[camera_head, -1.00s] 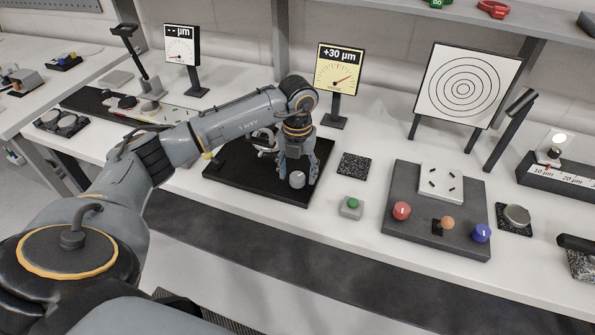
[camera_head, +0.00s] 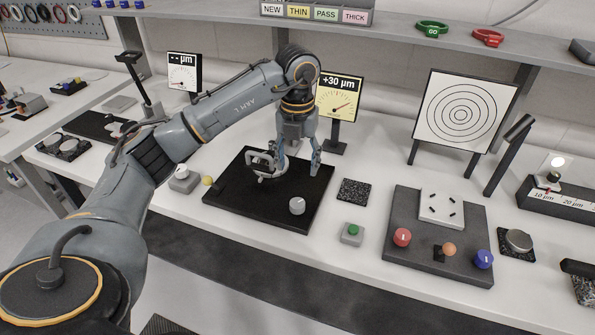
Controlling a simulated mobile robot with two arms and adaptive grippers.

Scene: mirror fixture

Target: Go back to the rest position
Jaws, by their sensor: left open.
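My left gripper (camera_head: 298,172) hangs above the black board (camera_head: 250,215), pointing down. Its fingers are spread and nothing is between them. A grey metal device (camera_head: 262,165) sits on the board just left of the fingers; the gripper partly overlaps it. A small silver knob (camera_head: 297,205) stands on the board below the gripper and apart from it. My left arm comes in from the left and hides part of the bench. My right gripper does not show.
A gauge display reading +30 µm (camera_head: 340,97) stands behind the gripper, close to my wrist. The shelf (camera_head: 400,22) is above. A green button box (camera_head: 352,233), dark square (camera_head: 354,191) and knob panel (camera_head: 437,262) lie to the right. White bench shows between them.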

